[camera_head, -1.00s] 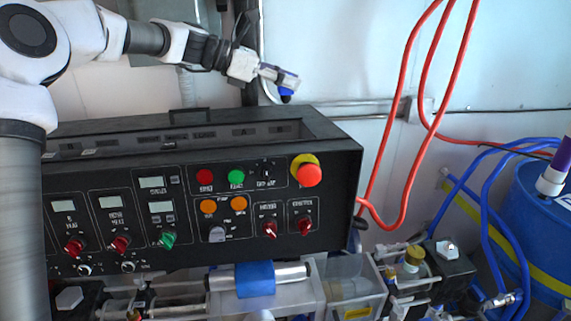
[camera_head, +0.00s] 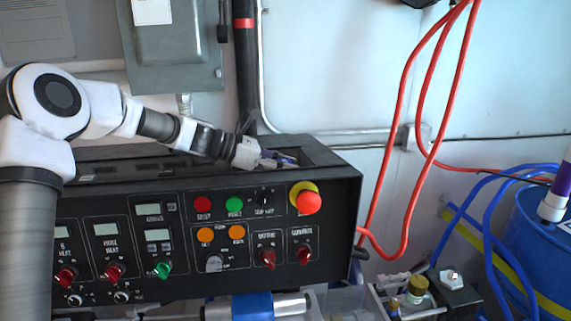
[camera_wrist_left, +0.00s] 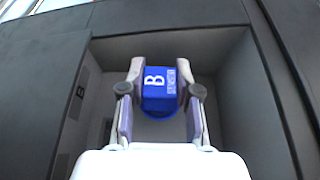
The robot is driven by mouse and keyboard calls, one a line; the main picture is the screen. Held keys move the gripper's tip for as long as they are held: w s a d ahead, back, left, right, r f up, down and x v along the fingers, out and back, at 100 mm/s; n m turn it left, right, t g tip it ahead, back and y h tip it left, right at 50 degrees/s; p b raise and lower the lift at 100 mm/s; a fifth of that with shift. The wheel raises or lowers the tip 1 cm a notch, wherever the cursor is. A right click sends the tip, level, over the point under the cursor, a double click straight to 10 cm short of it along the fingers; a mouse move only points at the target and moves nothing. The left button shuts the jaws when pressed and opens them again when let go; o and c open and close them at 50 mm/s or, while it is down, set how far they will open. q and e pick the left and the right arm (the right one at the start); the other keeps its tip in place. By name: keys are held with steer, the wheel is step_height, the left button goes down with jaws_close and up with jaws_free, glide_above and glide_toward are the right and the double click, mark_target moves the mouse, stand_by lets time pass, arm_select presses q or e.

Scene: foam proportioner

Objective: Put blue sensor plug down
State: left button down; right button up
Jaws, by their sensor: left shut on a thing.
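The blue sensor plug (camera_wrist_left: 160,88), marked with a white B, is between the two fingers of my left gripper (camera_wrist_left: 160,105) in the left wrist view. The fingers are shut on it. The plug is over or inside a grey recess (camera_wrist_left: 215,60) in the top of the black control panel; I cannot tell whether it touches the bottom. In the head view my left gripper (camera_head: 276,160) reaches down into the recess at the panel's top right, and the plug is mostly hidden there.
The black control panel (camera_head: 130,210) carries knobs, displays and a red emergency button (camera_head: 308,202). The recess walls stand close around the gripper. Red hoses (camera_head: 405,120) hang to the right, beside a blue drum (camera_head: 540,240).

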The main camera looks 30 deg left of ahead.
arm_select(q)
steer(key=shift+s+f, duration=0.1)
steer(key=c, duration=0.8)
jaws_free()
steer(key=shift+f, duration=0.1)
steer(key=shift+r, duration=0.3)
steer(key=b+v, duration=0.1)
steer(key=v, duration=1.1)
